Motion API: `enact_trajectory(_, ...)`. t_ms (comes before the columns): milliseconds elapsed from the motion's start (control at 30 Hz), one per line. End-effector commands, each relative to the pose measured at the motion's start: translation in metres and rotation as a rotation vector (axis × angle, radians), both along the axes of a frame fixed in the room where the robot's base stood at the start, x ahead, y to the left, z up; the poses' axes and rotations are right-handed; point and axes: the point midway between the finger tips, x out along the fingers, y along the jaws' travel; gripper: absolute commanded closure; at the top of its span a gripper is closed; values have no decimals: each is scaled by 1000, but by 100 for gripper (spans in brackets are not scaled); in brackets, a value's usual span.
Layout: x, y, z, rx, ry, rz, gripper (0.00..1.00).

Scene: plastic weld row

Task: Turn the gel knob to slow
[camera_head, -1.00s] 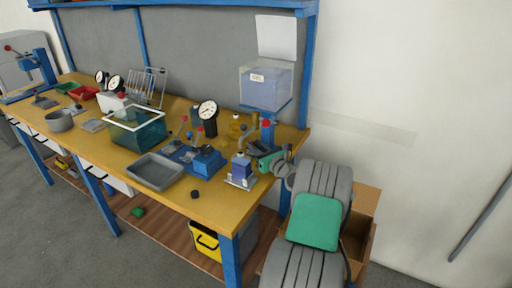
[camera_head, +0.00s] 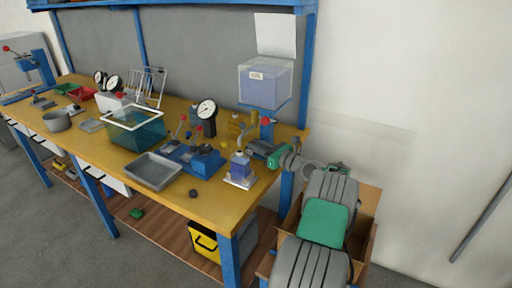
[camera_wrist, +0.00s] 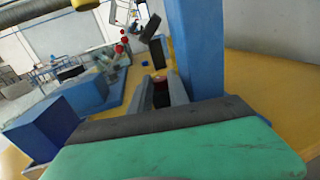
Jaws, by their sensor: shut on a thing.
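The clear tank with a pale label (camera_head: 256,75) and bluish contents sits on a blue post (camera_head: 267,130) at the bench's right end. A red ball (camera_head: 266,121) shows on the post below the tank. My gripper (camera_head: 259,147) reaches in from the right, low beside the post. In the wrist view my gripper (camera_wrist: 161,91) is shut on a small dark knob with a red top (camera_wrist: 160,80), seemingly the gel knob. The fingers hide most of it, and no setting marks can be read. The blue post (camera_wrist: 195,50) stands just right of the fingers.
A small purple-blue container (camera_head: 240,166) stands on the bench just left of my gripper. A blue fixture with red-balled levers (camera_head: 205,160), a grey tray (camera_head: 153,171) and a dial gauge (camera_head: 207,110) are farther left.

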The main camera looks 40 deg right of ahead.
Motion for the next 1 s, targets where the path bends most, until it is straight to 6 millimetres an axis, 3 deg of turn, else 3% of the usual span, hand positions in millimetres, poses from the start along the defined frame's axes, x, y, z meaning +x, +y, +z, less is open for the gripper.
enact_trajectory(133,0,0,1,-1,-1,-1,100)
enact_trajectory(167,0,0,1,-1,-1,-1,77)
enact_trajectory(267,0,0,1,0,-1,-1,69)
enact_trajectory(633,1,1,3,4,-2,-38,69)
enact_trajectory(867,1,9,6,4,0,-233,69)
enact_trajectory(1000,-26,8,0,3,2,-274,69)
